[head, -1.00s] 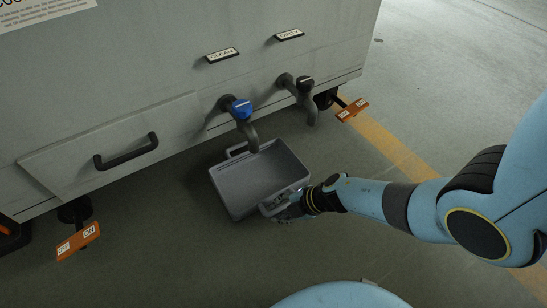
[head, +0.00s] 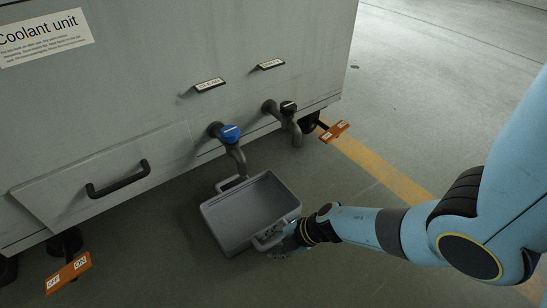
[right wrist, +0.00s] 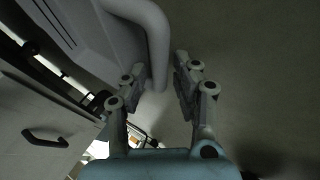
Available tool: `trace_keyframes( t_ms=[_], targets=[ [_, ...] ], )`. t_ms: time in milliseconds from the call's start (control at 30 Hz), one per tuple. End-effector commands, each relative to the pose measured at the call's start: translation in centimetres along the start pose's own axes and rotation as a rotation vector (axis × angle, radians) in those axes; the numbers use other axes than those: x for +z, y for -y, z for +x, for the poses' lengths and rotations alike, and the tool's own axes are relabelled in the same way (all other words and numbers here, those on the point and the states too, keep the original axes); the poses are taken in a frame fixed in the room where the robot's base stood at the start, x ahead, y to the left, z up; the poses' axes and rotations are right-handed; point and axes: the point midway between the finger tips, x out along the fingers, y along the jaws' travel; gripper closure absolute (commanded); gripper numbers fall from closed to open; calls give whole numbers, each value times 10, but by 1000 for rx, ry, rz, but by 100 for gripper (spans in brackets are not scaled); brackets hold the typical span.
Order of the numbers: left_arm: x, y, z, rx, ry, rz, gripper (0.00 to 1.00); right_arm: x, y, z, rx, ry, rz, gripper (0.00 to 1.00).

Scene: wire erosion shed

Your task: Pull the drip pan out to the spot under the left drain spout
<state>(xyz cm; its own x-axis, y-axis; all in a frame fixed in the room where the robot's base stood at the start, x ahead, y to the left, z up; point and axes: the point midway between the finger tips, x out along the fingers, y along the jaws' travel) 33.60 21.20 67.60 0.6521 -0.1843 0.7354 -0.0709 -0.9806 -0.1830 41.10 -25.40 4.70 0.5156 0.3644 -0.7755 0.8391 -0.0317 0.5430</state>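The grey drip pan (head: 216,226) sits on the floor in front of the coolant unit, open side up. The left drain spout (head: 236,157), with a blue knob, ends above or just behind the pan's back edge; its exact height over the pan is unclear. My right gripper (head: 283,241) is at the pan's front handle (head: 266,242). My left gripper is out of view.
The coolant unit (head: 140,90) stands behind the pan, with a drawer handle (head: 118,180). The right drain spout (head: 292,126) has a dark knob. Orange caster pedals (head: 68,273) stick out at left and right (head: 335,131). Floor in front of the pan is free.

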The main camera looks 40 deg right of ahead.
Motion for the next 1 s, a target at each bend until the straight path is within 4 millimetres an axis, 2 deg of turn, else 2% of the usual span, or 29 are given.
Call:
trace_keyframes(
  t_ms=[67,467,667,1000],
  targets=[
    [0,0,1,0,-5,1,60,0,0,0,0,0,0,59],
    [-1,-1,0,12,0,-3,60,1,0,-6,0,1,-3,59],
    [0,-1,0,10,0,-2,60,0,1,-33,-1,1,-5,59],
    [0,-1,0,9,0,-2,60,1,1,-99,-2,1,-4,59]
  ],
)
